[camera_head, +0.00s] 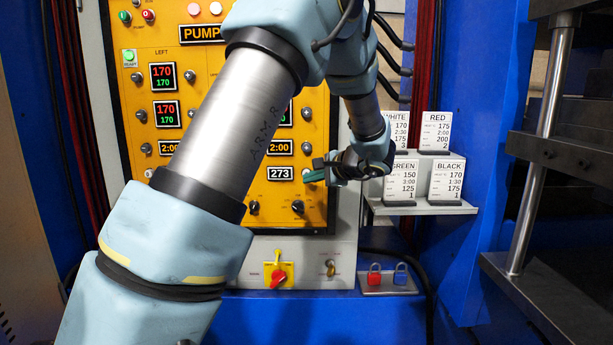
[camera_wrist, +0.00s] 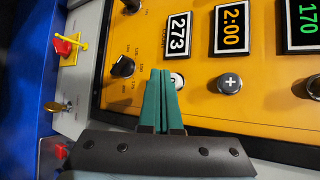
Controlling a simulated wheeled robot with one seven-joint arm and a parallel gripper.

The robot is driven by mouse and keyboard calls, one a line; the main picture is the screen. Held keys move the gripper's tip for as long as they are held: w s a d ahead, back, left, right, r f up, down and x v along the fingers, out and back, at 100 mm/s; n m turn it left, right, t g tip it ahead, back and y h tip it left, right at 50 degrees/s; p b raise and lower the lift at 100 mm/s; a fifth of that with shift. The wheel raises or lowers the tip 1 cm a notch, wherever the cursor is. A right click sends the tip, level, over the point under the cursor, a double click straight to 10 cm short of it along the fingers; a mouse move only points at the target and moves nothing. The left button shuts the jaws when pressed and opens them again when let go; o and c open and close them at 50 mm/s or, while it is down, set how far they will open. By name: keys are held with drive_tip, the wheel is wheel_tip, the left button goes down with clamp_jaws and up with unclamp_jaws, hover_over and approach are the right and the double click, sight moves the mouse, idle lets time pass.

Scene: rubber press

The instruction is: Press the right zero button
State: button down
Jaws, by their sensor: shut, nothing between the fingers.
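The right zero button (camera_wrist: 178,80) is a small white round button on the yellow panel (camera_wrist: 200,105), beside the 273 display (camera_wrist: 178,36). In the wrist view it sits just right of my fingertips and is partly hidden by them. My gripper (camera_wrist: 161,72) has its two green fingers shut together with nothing between them, pointing at the panel. I cannot tell whether the tips touch the panel or button. In the head view, my gripper (camera_head: 307,177) is right of the 273 display (camera_head: 280,174), and the button is hidden there.
A plus button (camera_wrist: 229,83) lies right of the zero button in the wrist view, and a black knob (camera_wrist: 122,66) lies left. A card shelf (camera_head: 425,208) stands close right of my gripper. Black cables (camera_head: 397,65) run above.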

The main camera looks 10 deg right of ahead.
drive_tip(key=shift+w, duration=0.15)
drive_tip(key=shift+w+d, duration=0.1)
drive_tip(key=shift+w, duration=0.2)
drive_tip(key=shift+w+d, duration=0.15)
drive_tip(key=shift+w, duration=0.7)
idle(1.2)
drive_tip(key=shift+s+b, duration=0.1)
drive_tip(key=shift+b, duration=0.2)
drive_tip(key=shift+s+a+b, duration=0.25)
drive_tip(key=shift+s+b, duration=0.35)
drive_tip(key=shift+s, duration=0.55)
drive_tip(key=shift+s, duration=0.15)
drive_tip(key=s+b, duration=0.1)
drive_tip(key=s, duration=0.1)
drive_tip(key=s+a+b, duration=0.1)
drive_tip(key=s, duration=0.1)
drive_tip(key=shift+s, duration=0.35)
